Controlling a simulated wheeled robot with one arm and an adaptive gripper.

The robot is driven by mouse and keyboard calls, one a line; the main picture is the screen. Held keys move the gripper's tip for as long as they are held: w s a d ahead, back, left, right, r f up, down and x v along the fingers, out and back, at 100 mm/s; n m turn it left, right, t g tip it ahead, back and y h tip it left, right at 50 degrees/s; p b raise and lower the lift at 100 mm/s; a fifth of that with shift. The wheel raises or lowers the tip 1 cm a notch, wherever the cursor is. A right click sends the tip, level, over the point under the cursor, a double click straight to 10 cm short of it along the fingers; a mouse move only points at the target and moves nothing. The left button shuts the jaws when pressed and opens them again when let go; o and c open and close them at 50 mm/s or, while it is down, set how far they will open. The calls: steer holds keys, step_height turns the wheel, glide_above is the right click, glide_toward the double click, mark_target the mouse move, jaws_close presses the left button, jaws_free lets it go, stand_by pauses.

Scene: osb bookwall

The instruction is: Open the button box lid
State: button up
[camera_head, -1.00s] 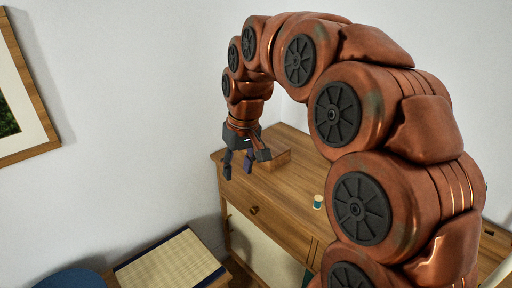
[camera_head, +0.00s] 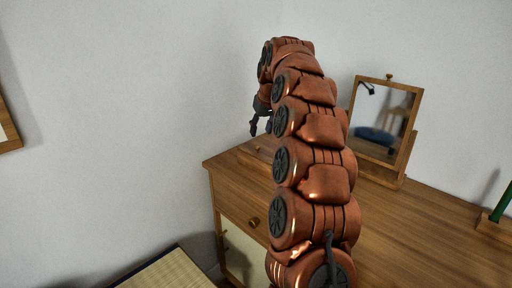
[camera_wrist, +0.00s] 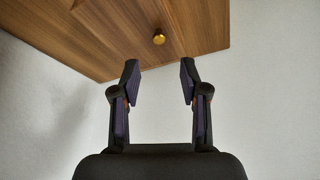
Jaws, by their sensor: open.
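The button box (camera_head: 247,151) is a low wooden box at the back left of the desk in the head view, mostly hidden behind my arm. A small knob shows on it. My gripper (camera_head: 260,131) is open and empty, above the box and near the wall. In the wrist view my gripper (camera_wrist: 159,80) has its two fingers spread wide, with nothing between them. Beyond the fingertips is a wooden surface with a small brass knob (camera_wrist: 159,39), apart from the fingers. I cannot tell whether this wood is the box or the desk.
The desk (camera_head: 400,228) has a drawer knob (camera_head: 253,221) on its front. A tilting mirror (camera_head: 383,118) stands at the back right of my arm. A green rod (camera_head: 502,203) stands in a wooden holder at the far right. The wall is close behind the gripper.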

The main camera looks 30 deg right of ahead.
mark_target(257, 147)
steer(key=shift+x, duration=3.85)
steer(key=shift+c, duration=0.4)
jaws_close()
